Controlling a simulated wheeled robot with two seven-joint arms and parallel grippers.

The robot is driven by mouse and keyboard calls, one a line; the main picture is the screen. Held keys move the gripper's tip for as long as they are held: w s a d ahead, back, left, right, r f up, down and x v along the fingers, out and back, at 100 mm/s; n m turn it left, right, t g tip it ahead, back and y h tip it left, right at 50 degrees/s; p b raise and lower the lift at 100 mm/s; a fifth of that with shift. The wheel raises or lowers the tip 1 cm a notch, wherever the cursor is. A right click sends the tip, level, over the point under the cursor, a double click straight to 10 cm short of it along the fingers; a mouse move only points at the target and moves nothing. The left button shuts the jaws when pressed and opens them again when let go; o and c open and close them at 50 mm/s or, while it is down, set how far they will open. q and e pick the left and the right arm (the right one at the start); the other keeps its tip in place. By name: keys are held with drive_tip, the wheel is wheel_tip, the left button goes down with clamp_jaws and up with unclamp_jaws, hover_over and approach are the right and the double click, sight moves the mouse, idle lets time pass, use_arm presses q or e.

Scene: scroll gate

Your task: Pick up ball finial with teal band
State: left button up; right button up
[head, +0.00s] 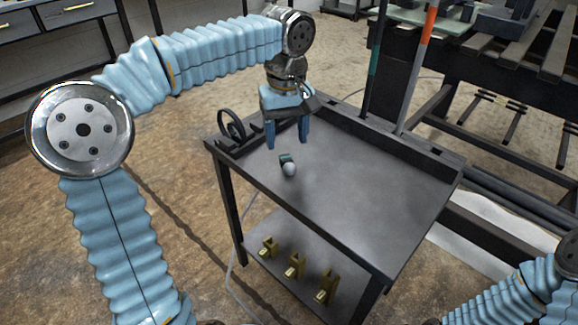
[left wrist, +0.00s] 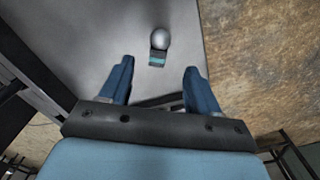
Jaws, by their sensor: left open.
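The ball finial (head: 289,168) lies on the dark grey cart top, with a silver ball and a dark base that carries a teal band. In the left wrist view the finial (left wrist: 159,42) shows beyond the fingertips, between their lines, ball end farther away and teal band nearer. My left gripper (head: 287,146) is open and empty, above the cart top, a little beyond the finial in the head view. Its two blue fingers (left wrist: 158,72) are spread apart in the left wrist view. My right gripper is not in view; only part of the right arm shows at lower right.
The cart top (head: 365,195) is mostly clear. A dark ring-shaped scroll piece (head: 231,124) stands at its back left edge. Rods with a teal band (head: 373,62) and an orange band (head: 427,25) rise at the back edge. Several brass pieces (head: 294,265) stand on the lower shelf.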

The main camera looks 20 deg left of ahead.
sight(287, 163)
use_arm(q)
wheel_tip(287, 163, down, 7)
drive_tip(key=shift+d+b, duration=0.15)
drive_tip(key=shift+b, duration=0.15)
clamp_jaws()
idle(0.4)
drive_tip(key=shift+r, duration=0.1)
